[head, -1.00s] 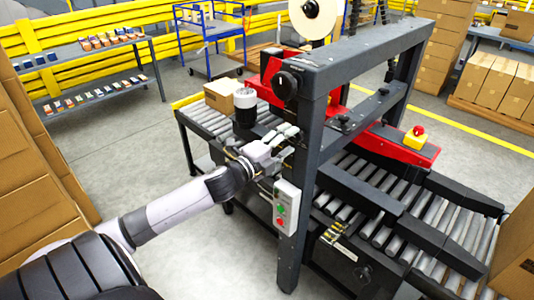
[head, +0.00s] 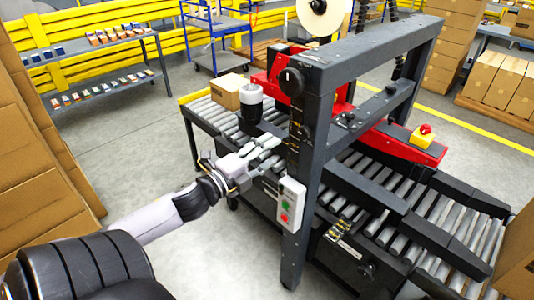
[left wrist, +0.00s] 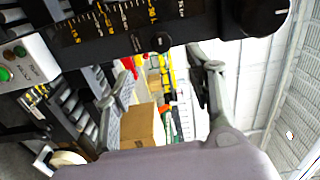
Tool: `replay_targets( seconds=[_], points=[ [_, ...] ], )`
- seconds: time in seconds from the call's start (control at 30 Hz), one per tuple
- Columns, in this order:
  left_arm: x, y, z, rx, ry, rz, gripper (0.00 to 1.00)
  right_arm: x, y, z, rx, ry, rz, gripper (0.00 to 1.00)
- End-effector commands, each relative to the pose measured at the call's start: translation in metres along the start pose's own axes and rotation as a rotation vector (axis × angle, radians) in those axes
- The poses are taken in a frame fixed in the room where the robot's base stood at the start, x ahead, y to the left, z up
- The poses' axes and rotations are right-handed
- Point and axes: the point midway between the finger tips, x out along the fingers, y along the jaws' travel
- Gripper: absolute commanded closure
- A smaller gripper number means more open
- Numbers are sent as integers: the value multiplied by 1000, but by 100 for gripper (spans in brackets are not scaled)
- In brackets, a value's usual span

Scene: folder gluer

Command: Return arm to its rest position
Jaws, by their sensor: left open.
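My left gripper (head: 274,150) is in the middle of the head view, beside the near post of the dark machine frame (head: 312,150). Its fingers are spread apart with nothing between them. It overlaps the roller conveyor in the picture; I cannot tell whether it touches the machine. My left arm (head: 160,217) comes in from the lower left, stretched toward the machine. In the left wrist view the two fingers (left wrist: 160,66) stand apart, with a cardboard box (left wrist: 142,127) seen beyond them. My right gripper is not in view.
A control box with green and red buttons (head: 290,202) is on the near post, close below the gripper. A black dial (head: 290,80) sits higher. A carton (head: 230,92) rests on the conveyor (head: 202,112). Stacked cartons (head: 45,165) stand left; floor between is clear.

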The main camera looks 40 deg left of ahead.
Motion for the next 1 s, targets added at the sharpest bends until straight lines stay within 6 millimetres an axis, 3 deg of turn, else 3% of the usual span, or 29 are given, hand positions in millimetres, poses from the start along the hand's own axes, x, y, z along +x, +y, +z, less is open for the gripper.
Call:
replay_targets(
  seconds=[0.37,0.47,0.57,0.67,0.8,1.0],
  points=[
    [0,1,0,-2,-1,2,50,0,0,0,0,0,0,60],
    [0,16,9,-29,-25,24,50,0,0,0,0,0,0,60],
    [-1,56,32,-101,-88,81,50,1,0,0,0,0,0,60],
    [-10,119,58,-215,-179,169,50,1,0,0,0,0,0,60],
    [-36,222,81,-392,-317,305,50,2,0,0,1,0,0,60],
    [-95,365,75,-626,-502,501,50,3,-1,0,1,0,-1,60]
  ],
)
